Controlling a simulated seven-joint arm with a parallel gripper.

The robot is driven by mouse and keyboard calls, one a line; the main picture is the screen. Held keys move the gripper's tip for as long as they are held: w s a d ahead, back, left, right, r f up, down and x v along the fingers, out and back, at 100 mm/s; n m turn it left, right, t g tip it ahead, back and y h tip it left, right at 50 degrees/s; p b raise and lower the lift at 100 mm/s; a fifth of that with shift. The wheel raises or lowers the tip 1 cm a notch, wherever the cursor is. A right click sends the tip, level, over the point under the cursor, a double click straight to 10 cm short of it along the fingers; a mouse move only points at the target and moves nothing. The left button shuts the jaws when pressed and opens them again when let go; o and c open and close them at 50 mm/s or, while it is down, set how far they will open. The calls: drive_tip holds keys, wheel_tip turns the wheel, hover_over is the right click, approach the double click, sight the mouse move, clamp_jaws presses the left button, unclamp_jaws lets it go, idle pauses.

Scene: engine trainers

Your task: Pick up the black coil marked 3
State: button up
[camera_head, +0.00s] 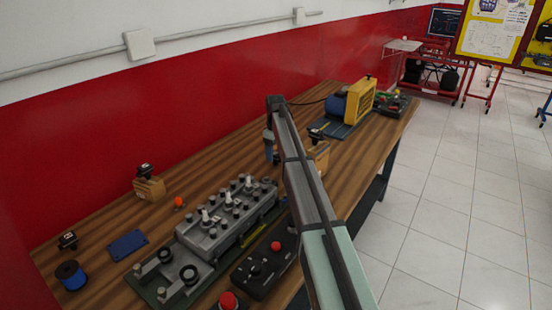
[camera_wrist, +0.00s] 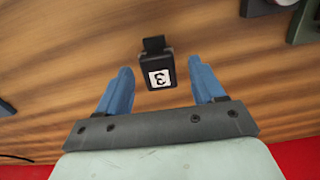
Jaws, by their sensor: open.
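The black coil marked 3 (camera_wrist: 157,70) shows in the wrist view with a white label on its face and a small dark tab on its far side. My gripper (camera_wrist: 160,68) is open, with one blue finger on each side of the coil in that picture and a visible gap to both. I cannot tell how high the fingers are above it. In the head view my gripper (camera_head: 269,147) points down over the bench, behind the engine trainer. I cannot pick out the coil marked 3 there; my arm covers part of that area.
The grey engine trainer (camera_head: 222,222) fills the bench's near middle, with a black control box (camera_head: 262,268) beside it. Another black labelled part (camera_head: 145,170) sits on a wooden block (camera_head: 150,189), and one (camera_head: 68,240) lies farther left. A yellow unit (camera_head: 361,97) stands at the far end.

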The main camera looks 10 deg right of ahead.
sight(276, 154)
drive_tip(key=shift+s+d+f, duration=0.1)
drive_tip(key=shift+f, duration=1.45)
drive_tip(key=shift+c, duration=0.3)
drive_tip(key=c, duration=1.1)
